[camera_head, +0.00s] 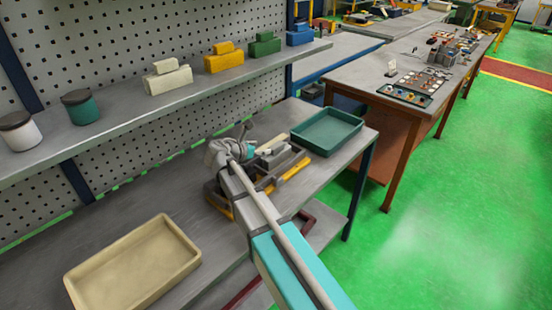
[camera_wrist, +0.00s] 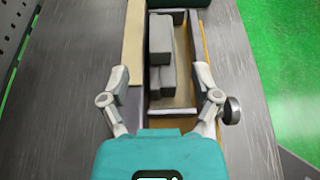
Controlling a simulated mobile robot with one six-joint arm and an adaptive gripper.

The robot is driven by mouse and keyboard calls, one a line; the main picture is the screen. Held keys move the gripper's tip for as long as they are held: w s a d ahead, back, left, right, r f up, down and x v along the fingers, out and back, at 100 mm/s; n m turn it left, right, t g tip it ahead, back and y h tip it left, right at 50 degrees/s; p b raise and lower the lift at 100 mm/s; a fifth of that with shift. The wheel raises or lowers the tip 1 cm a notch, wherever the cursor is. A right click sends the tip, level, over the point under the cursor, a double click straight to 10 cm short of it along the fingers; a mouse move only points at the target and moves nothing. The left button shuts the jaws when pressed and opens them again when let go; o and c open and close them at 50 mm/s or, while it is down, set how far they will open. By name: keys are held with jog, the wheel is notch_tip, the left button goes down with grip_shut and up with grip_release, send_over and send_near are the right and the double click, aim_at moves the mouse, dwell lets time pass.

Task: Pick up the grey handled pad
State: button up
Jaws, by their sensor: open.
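The grey handled pad (camera_wrist: 158,45) lies in a narrow wooden-edged holder (camera_wrist: 190,108) on the bench. It is a long grey block with a smaller block on it. In the wrist view it lies between and slightly beyond my open gripper's (camera_wrist: 160,76) two fingers, which stand apart on either side with nothing between them held. I cannot tell how high the fingers are above the pad.
A green tray (camera_head: 327,145) stands right of the holder, a beige tray (camera_head: 190,262) at the front left. The shelf above holds cream (camera_head: 167,82), yellow (camera_head: 224,66), green (camera_head: 264,53) and blue (camera_head: 300,39) pads, and two lidded jars. A dark round knob (camera_wrist: 232,110) sits beside the right finger.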

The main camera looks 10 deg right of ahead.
aim_at(276, 146)
jog(key=b+x, duration=0.1)
jog(key=x, duration=0.4)
jog(key=shift+w+d+f+b, duration=0.15)
jog(key=shift+w+d+b, duration=0.1)
jog(key=shift+b, duration=0.15)
jog(key=shift+d+f, duration=0.1)
jog(key=b+x, duration=0.1)
jog(key=x, duration=0.2)
jog(key=shift+w+d+f+b, duration=0.1)
jog(key=shift+f+b, duration=0.15)
jog(key=shift+b, duration=0.15)
jog(key=shift+w+d+f, duration=0.2)
jog(key=shift+w+d, duration=0.2)
jog(key=shift+d, duration=0.15)
grip_shut()
